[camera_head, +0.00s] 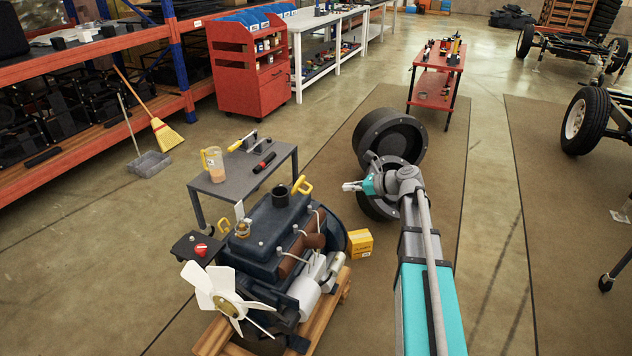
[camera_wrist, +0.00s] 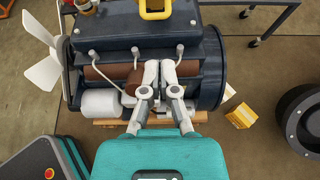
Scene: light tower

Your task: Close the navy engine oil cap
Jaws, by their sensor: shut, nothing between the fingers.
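The navy engine (camera_head: 262,245) sits on a wooden stand, with a white fan on its left end. A dark round filler neck (camera_head: 281,196) rises from its top. A yellow looped piece (camera_head: 303,186), which looks like the oil cap, stands tilted beside the neck, apparently open. My gripper (camera_head: 347,187) is shut and empty, to the right of the engine. In the wrist view my gripper (camera_wrist: 160,64) points toward the engine's near side and the yellow piece beyond.
A small grey table (camera_head: 228,183) with a jug (camera_head: 213,164) and tools stands behind the engine. A yellow box (camera_head: 360,243) lies on the floor right of it. Dark round drums (camera_head: 390,140) stand behind my arm. Thin pipes and knobs rise along the engine top.

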